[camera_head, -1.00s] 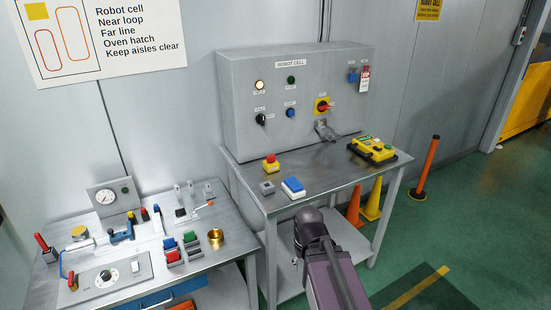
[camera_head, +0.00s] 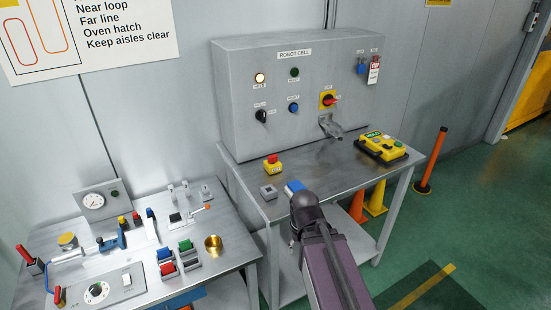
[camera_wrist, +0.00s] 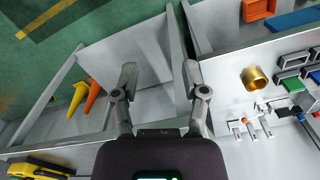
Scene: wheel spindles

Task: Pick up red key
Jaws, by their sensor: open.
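I cannot make out a thing that is clearly a red key. Small red items in the head view are a red-and-white tag (camera_head: 374,69) hanging at the right of the grey control panel (camera_head: 235,85), a red handle on the yellow rotary switch (camera_head: 328,100), and red-handled pieces (camera_head: 25,255) at the left edge of the left bench.
The left bench holds a brass cup (camera_head: 213,246) and several fixtures. Orange and yellow cones (camera_head: 375,198) stand under the right bench.

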